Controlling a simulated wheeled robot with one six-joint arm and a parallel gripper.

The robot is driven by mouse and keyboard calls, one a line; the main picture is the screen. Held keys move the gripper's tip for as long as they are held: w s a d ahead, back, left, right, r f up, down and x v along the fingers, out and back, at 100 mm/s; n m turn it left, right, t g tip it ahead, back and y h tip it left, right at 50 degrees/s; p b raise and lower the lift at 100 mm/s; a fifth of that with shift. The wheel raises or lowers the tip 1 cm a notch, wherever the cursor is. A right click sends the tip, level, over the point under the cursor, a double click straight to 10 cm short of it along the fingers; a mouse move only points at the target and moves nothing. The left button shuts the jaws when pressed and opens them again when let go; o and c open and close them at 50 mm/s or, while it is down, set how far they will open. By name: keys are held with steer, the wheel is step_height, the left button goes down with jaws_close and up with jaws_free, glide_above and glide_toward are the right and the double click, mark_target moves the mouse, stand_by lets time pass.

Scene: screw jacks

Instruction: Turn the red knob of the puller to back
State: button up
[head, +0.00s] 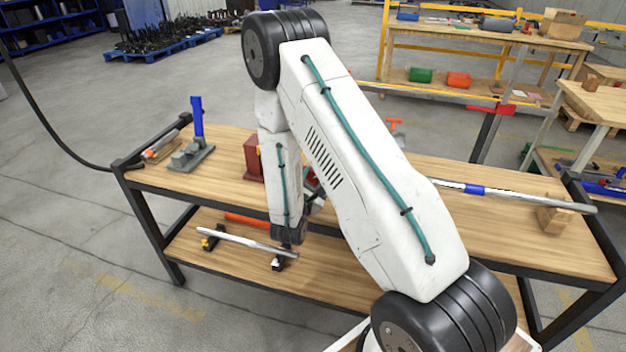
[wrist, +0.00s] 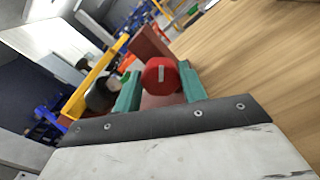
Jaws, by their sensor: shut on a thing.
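The red knob (wrist: 154,76) is round with a white mark on its face, and it sits between the two teal fingers of my gripper (wrist: 160,83) in the wrist view. My gripper is shut on it. A brown-red body (wrist: 151,46) stands behind the knob, most likely the puller. In the head view a dark red block (head: 253,158) shows on the bench just left of my arm, perhaps part of the same thing. My arm hides the knob and most of the gripper there.
The wooden bench (head: 505,222) holds a grey stand with a blue handle (head: 197,135) at the left. A metal bar with a blue band (head: 474,190) lies at the right on a wooden block (head: 553,218). The lower shelf holds a silver bar (head: 232,241).

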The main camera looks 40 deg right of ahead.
steer(key=n, duration=0.4)
steer(key=shift+a+n, duration=0.1)
steer(key=shift+n, duration=0.2)
steer(key=n, duration=0.5)
steer(key=shift+w, duration=0.1)
steer(key=n, duration=0.5)
steer(key=shift+f, duration=0.15)
steer(key=n, duration=1)
steer(key=shift+f+n, duration=0.15)
steer(key=shift+n, duration=0.25)
steer(key=n, duration=0.4)
steer(key=shift+n, duration=0.3)
steer(key=n, duration=0.4)
steer(key=shift+f, duration=0.1)
steer(key=shift+n, duration=2.5)
